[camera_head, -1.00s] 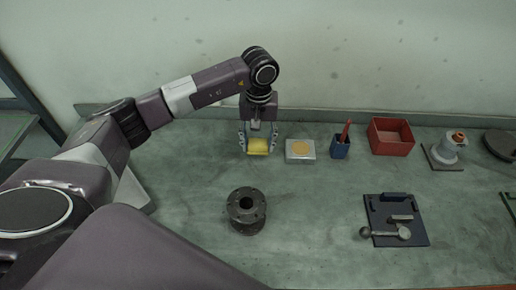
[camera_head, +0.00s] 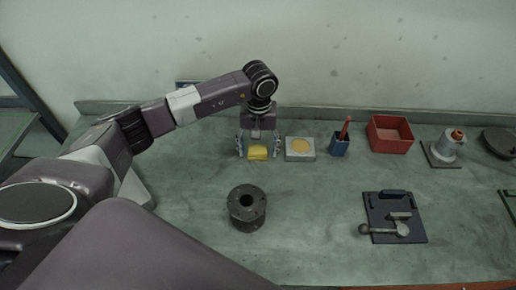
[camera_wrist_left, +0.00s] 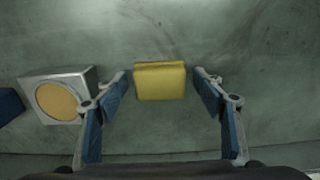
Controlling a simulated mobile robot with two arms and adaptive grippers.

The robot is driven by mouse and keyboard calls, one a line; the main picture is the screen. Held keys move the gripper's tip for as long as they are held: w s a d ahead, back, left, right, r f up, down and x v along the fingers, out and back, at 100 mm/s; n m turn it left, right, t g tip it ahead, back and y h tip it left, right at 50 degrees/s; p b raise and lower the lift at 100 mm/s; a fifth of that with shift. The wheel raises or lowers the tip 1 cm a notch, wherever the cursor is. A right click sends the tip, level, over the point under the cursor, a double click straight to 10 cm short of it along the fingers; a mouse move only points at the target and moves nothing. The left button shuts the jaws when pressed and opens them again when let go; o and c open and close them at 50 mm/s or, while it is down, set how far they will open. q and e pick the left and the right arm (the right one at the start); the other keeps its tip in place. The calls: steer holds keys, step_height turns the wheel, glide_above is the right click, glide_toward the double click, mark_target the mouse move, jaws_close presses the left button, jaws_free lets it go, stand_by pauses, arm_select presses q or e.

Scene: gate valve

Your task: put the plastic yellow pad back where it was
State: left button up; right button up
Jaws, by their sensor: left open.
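The yellow pad (camera_head: 257,153) lies on the workbench near the back, just left of a grey box with a round tan top. In the left wrist view the pad (camera_wrist_left: 160,81) sits between and slightly ahead of the fingers, with a gap on both sides. My left gripper (camera_head: 257,150) is open above the pad, pointing down, its fingers on either side of it. The open fingers also show in the left wrist view (camera_wrist_left: 160,88). My right gripper is not in view.
The grey box (camera_head: 300,157) is close on the right of the pad. Further right are a blue cup (camera_head: 340,147), a red bin (camera_head: 390,148) and a grey fitting (camera_head: 446,150). A dark flanged spool (camera_head: 247,208) and a dark blue fixture (camera_head: 378,212) stand nearer. The bench between them is clear.

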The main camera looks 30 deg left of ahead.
mark_target(259, 149)
arm_select(q)
steer(key=shift+r, duration=0.45)
step_height(259, 149, up, 11)
steer(key=b, duration=0.3)
steer(key=shift+r+b, duration=0.2)
steer(key=shift+b, duration=0.15)
steer(key=shift+d, duration=0.1)
